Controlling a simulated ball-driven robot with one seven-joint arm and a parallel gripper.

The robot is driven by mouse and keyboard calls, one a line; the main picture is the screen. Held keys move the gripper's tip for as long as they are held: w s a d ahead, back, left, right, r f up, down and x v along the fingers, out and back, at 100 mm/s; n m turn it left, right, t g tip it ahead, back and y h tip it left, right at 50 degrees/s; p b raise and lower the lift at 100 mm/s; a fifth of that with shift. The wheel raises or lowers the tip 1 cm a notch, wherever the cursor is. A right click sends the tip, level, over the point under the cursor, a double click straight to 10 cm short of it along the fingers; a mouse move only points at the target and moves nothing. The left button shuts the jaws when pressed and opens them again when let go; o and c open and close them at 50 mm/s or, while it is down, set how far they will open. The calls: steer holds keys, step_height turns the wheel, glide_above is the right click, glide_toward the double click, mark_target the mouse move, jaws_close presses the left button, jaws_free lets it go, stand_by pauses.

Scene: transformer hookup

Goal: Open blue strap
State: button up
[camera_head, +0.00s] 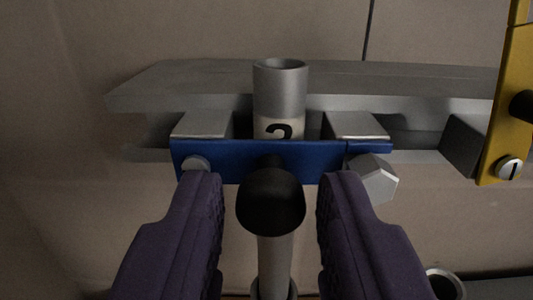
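The blue strap (226,160) lies across the front of a grey pipe marked 2 (279,95), in the middle of the view. It has a round pin (196,164) at its left end and a hex bolt (376,178) at its right end. A black knob (271,200) sticks out from its middle toward me. My gripper (270,195) has purple fingers, open on either side of the knob. Gaps show between the knob and both fingers. The left fingertip is just below the round pin. The strap spans the pipe and both grey blocks.
A grey shelf (200,77) runs behind the pipe. A yellow strap (507,95) marked with a 1-like slotted screw (509,168) stands upright at the right, with a dark knob (523,105). Another pipe end (444,283) shows at lower right. The left side is clear.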

steer(key=shift+w, duration=0.45)
jaws_close()
